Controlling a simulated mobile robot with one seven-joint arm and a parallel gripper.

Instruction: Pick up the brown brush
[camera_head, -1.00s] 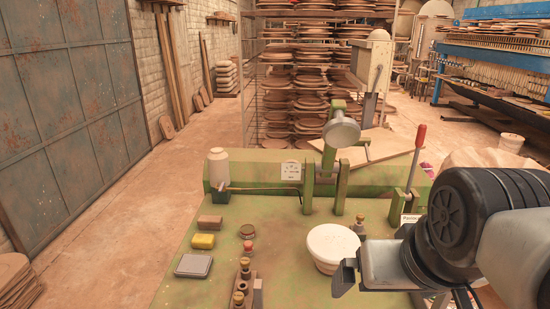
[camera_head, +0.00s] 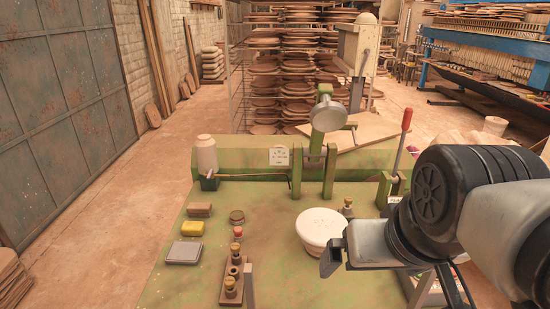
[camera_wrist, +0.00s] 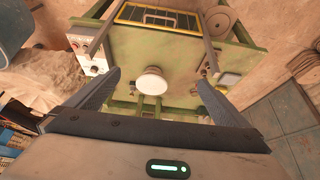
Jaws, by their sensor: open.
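A small brown block, which looks like the brown brush (camera_head: 199,209), lies flat on the green bench top (camera_head: 170,275) at its left side, behind a yellow sponge (camera_head: 191,228). My gripper (camera_head: 332,260) is at the right, in front of the white bowl (camera_head: 322,228) and well apart from the brush. In the wrist view my gripper (camera_wrist: 157,86) has its two fingers spread wide with nothing between them; the white bowl (camera_wrist: 152,84) shows beyond. I cannot make out the brush clearly in the wrist view.
A grey flat box (camera_head: 184,253) lies in front of the sponge. A round dark lid (camera_head: 237,217) and a rack with brass-topped pieces (camera_head: 232,275) stand to the right. A green press frame (camera_head: 240,163) with a lever (camera_head: 402,140) runs along the back.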

